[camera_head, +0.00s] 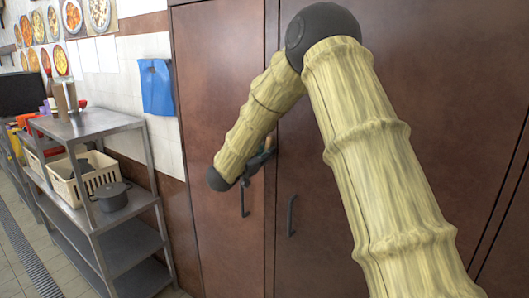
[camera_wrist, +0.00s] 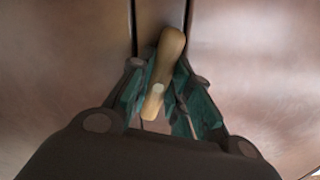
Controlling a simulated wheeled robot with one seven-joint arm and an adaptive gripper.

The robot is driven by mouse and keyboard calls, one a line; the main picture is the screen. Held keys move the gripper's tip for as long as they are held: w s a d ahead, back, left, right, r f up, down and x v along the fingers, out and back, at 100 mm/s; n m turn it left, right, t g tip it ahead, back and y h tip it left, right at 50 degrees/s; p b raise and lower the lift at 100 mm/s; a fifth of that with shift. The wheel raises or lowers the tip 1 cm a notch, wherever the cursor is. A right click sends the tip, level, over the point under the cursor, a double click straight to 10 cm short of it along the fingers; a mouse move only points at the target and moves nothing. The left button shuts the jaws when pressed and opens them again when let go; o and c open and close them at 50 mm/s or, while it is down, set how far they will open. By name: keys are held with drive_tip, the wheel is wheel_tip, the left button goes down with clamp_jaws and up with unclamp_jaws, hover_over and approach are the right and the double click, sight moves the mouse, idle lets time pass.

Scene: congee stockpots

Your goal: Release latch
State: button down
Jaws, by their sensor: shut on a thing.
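The latch (camera_wrist: 168,55) shows in the wrist view as a tan, rounded wooden bar. It lies across the dark seam between two brown door panels, slightly tilted, with its upper end leaning right. A pale round spot shows on its lower part. My gripper (camera_wrist: 163,80), with green finger pads, is shut on the latch, one finger on each side. In the head view my gripper (camera_head: 262,158) is at the door seam, above the two dark door handles. There the latch is mostly hidden by my gripper and arm.
Tall brown cabinet doors (camera_head: 220,90) fill the middle and right. Two dark vertical handles, the left (camera_head: 243,198) and the right (camera_head: 290,215), flank the seam. A metal shelf rack (camera_head: 130,205) with a cream basket (camera_head: 70,190) and dark pot (camera_head: 112,197) stands left.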

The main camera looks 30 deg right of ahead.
drive_tip(key=shift+n+p, duration=0.55)
drive_tip(key=shift+n, duration=1.05)
drive_tip(key=shift+s, duration=0.1)
drive_tip(key=c, duration=1.3)
unclamp_jaws()
drive_tip(key=v, duration=1.2)
drive_tip(key=shift+f, duration=0.1)
drive_tip(key=shift+f, duration=0.1)
